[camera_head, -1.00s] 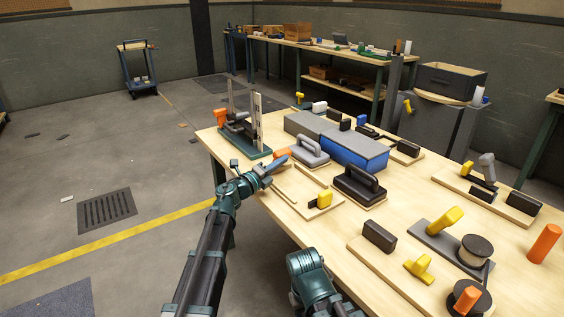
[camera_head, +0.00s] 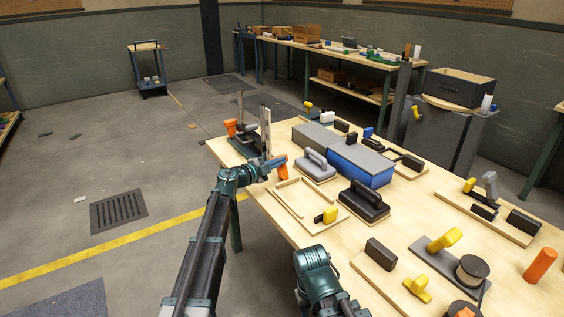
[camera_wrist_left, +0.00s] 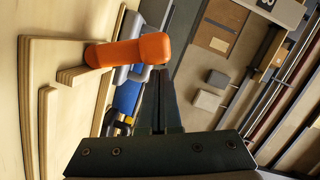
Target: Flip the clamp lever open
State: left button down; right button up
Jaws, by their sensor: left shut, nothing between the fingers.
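The clamp with an orange lever handle (camera_head: 280,159) is at the near-left edge of the table, partly hidden behind my left gripper. In the left wrist view the orange handle (camera_wrist_left: 128,50) lies across the upper left, close beside the fingertips. My left gripper (camera_head: 272,165) is shut and empty; its closed fingers (camera_wrist_left: 160,82) point up the wrist view, with the handle just left of their tips. I cannot tell whether they touch it. A green-based fixture (camera_head: 246,146) with another orange handle (camera_head: 230,127) and upright grey posts stands behind.
A wooden tray frame (camera_head: 300,200) with a yellow-handled piece (camera_head: 327,214) lies right of my gripper. A grey-handled block (camera_head: 316,168), a blue box (camera_head: 360,170) and a black-handled block (camera_head: 364,200) stand close by. Open floor lies left of the table.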

pick_arm(q)
jog(key=shift+w+a, duration=0.25)
jog(key=shift+w, duration=0.1)
jog(key=shift+w+a, duration=0.1)
dwell(0.6)
